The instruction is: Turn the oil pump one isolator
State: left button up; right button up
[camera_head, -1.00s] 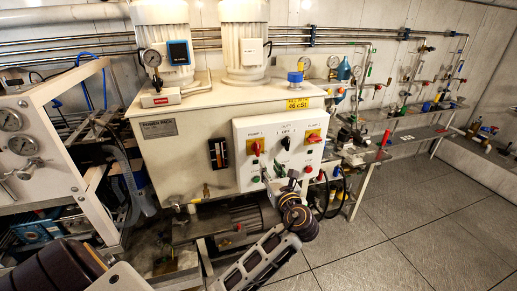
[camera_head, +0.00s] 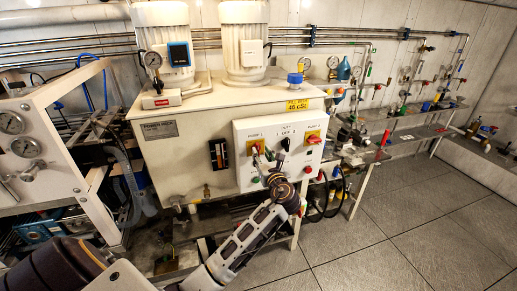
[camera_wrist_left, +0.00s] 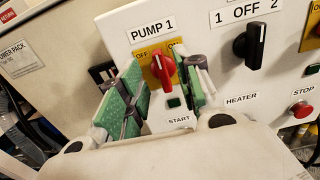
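The pump one isolator is a red knob (camera_wrist_left: 163,72) on a yellow plate under the label PUMP 1; its pale-marked handle stands slightly tilted from upright. It also shows on the white control panel in the head view (camera_head: 255,147). My left gripper (camera_wrist_left: 163,88) is open, with a green-padded finger on each side of the red knob. The fingers appear to be around it or just in front of it; contact cannot be made out. In the head view the left gripper (camera_head: 263,157) is at the panel's left part, partly covering it. My right gripper is not in view.
A second red isolator (camera_head: 313,139) is on the panel's right. Grey floor lies open at right.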

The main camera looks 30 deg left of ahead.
aim_at(258, 149)
pick_arm(q)
jog(key=shift+x, duration=2.3)
grip_shut()
